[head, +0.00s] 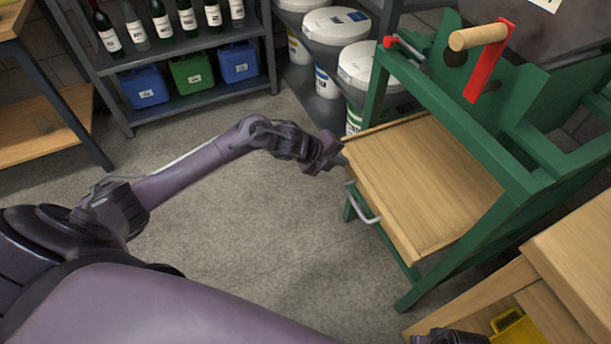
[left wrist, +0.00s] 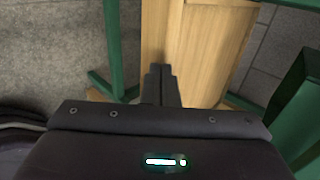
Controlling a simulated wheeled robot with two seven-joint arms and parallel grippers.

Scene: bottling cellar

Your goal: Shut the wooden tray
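The wooden tray (head: 425,185) sticks out from the green frame (head: 480,150) at the right of the head view. A grey bar handle (head: 362,205) is on its front edge. My left gripper (head: 340,161) is at the far end of that front edge, by the tray's corner. In the left wrist view, the left gripper (left wrist: 161,84) has its fingers together with nothing visible between them, and the tray's wood (left wrist: 205,45) lies just beyond. I cannot tell whether they touch. My right gripper's fingers do not show.
White tubs (head: 335,25) stand behind the frame. A metal shelf (head: 190,45) with bottles and coloured jerrycans is at the back. A wooden table (head: 580,250) stands at the lower right, with a yellow thing (head: 520,328) under it. The floor (head: 270,220) left of the tray is clear.

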